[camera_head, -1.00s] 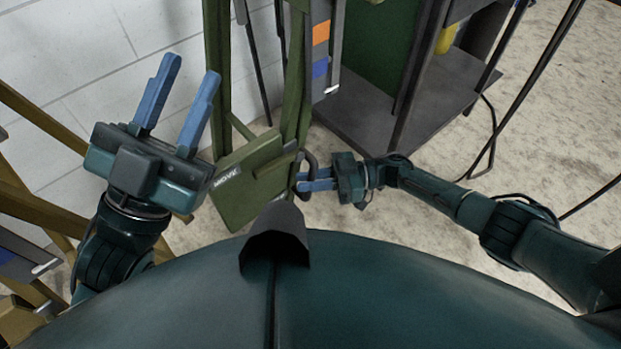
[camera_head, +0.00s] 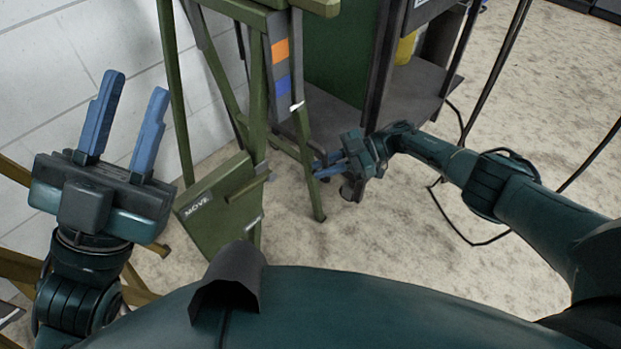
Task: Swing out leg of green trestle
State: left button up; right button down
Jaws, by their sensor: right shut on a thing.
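The green trestle (camera_head: 258,95) stands upright left of centre, its top cut off by the picture's upper edge. Its right leg (camera_head: 311,188) slants out to the right and its foot is near the floor. My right gripper (camera_head: 320,164) is shut on this leg at its lower part; the fingertips are partly hidden. A green panel marked MOVE (camera_head: 215,208) hangs low on the trestle, with my own body just in front. My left gripper (camera_head: 134,84) is open and empty, fingers up, left of the trestle and apart from it.
A dark cabinet (camera_head: 418,92) with a green side stands behind the trestle. Black cables (camera_head: 502,50) hang and lie at the right. A white block wall (camera_head: 60,80) is behind the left gripper. Ochre bars (camera_head: 140,297) lie at lower left.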

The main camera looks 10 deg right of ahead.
jog(key=shift+w+d, duration=0.1)
jog(key=shift+d, duration=0.1)
jog(key=c, duration=1.7)
grip_release()
pick_arm(q)
jog(key=shift+f, duration=0.15)
pick_arm(e)
jog(key=shift+a, duration=0.1)
